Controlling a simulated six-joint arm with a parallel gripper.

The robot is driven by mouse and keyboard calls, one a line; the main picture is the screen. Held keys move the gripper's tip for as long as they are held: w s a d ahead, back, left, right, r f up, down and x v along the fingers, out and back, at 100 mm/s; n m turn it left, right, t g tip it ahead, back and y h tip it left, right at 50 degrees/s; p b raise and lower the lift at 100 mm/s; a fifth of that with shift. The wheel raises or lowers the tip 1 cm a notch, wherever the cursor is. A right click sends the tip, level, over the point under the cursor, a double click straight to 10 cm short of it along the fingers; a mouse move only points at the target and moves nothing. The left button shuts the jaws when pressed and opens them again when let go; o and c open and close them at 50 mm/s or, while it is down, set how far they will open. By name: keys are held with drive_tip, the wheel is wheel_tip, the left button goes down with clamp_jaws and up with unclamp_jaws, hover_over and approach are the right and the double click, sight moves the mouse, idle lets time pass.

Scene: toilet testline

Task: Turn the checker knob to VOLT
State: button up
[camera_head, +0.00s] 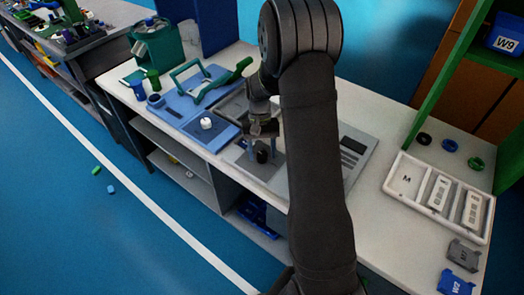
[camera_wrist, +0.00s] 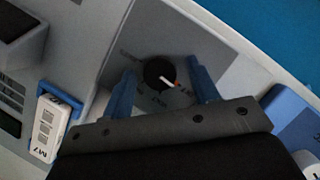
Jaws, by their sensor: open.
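The checker knob (camera_wrist: 158,73) is a round black dial on a grey panel (camera_wrist: 205,40) in the wrist view. A white and red pointer mark on it points to the lower right. My gripper (camera_wrist: 161,68) is open, with one blue finger on each side of the knob; gaps show between fingers and knob. In the head view the knob (camera_head: 262,156) shows dark below my gripper (camera_head: 263,147), on the grey checker. I cannot tell how deep the fingertips reach.
A white module marked M7 (camera_wrist: 47,128) sits left in the wrist view. In the head view, a blue tray (camera_head: 180,110) with a green handled tool lies left of the checker. A white tray (camera_head: 395,200) with modules stands at the right, near several rings.

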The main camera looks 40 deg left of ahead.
drive_tip(key=shift+c, duration=0.4)
drive_tip(key=c, duration=0.9)
drive_tip(key=shift+m, duration=0.3)
drive_tip(key=m+y, duration=0.1)
drive_tip(key=m, duration=0.1)
drive_tip(key=m+g, duration=0.1)
drive_tip(key=m, duration=0.1)
drive_tip(key=shift+w+d+m+y, duration=0.1)
drive_tip(key=shift+m+y, duration=0.2)
drive_tip(key=shift+y, duration=0.1)
drive_tip(key=m+y, duration=0.1)
drive_tip(key=m, duration=0.1)
drive_tip(key=m+y, duration=0.1)
drive_tip(key=m, duration=0.2)
drive_tip(key=shift+d, duration=0.15)
drive_tip(key=shift+m, duration=0.4)
drive_tip(key=o, duration=1)
